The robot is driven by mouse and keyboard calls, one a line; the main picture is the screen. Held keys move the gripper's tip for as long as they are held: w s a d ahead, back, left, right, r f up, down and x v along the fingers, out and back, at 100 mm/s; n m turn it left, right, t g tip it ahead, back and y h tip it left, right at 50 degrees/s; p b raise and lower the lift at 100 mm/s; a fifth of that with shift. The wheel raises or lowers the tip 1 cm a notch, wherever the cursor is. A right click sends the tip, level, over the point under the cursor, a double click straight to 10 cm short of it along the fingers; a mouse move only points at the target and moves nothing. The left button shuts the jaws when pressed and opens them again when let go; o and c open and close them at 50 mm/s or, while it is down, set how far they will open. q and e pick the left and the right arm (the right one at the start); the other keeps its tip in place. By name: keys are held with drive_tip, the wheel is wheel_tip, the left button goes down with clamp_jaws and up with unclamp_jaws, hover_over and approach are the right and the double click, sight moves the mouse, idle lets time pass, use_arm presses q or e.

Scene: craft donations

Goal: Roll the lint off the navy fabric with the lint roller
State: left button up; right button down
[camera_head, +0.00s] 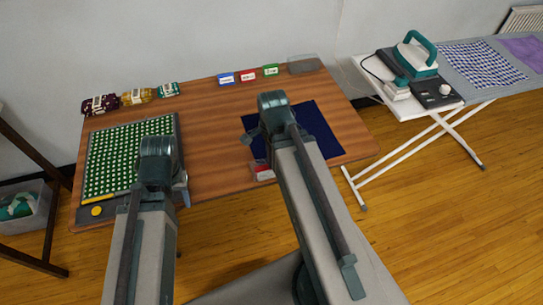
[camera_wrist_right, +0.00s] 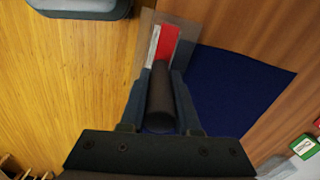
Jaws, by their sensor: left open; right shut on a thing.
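The navy fabric (camera_head: 312,128) lies flat on the wooden table, partly hidden by my right arm; it also shows in the right wrist view (camera_wrist_right: 235,95). I cannot make out lint on it. My right gripper (camera_wrist_right: 160,92) is shut on the dark cylindrical handle of what looks like the lint roller (camera_wrist_right: 160,100), beside the fabric's edge. A red and white part (camera_wrist_right: 165,42) shows beyond the handle; I cannot tell whether it belongs to the roller.
The green dotted board (camera_head: 118,150) fills the table's left side. Patterned bundles (camera_head: 137,96) stand behind it. An ironing board with an iron (camera_head: 415,55) stands right.

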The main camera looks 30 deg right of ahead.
wheel_tip(320, 180, up, 14)
drive_tip(key=p, duration=1.4)
drive_tip(key=shift+r, duration=0.1)
drive_tip(key=shift+d, duration=0.1)
